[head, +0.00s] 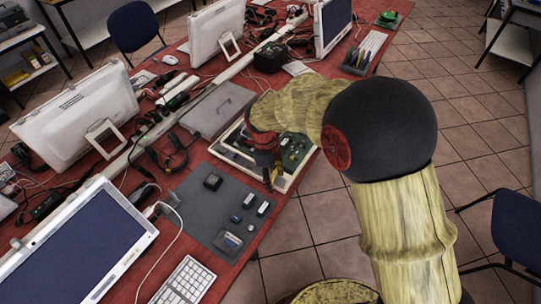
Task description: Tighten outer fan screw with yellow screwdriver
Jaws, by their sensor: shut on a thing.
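My gripper (269,172) is small in the head view and points down over the open computer case (287,184), at its near left part. It is shut on a small yellowish thing, which seems to be the yellow screwdriver (273,177). Its tip is too small to make out, so I cannot tell whether it touches a screw. A green circuit board (295,149) shows in the case, to the right of my gripper. The fan and its outer screw cannot be made out; my gripper and arm cover part of the case.
A grey mat (205,215) with several small dark parts lies to the left. A grey closed box (217,108) lies behind the case. Monitors, cables and a keyboard (185,282) crowd the red table (190,160). A blue chair (500,230) stands at the right on tiled floor.

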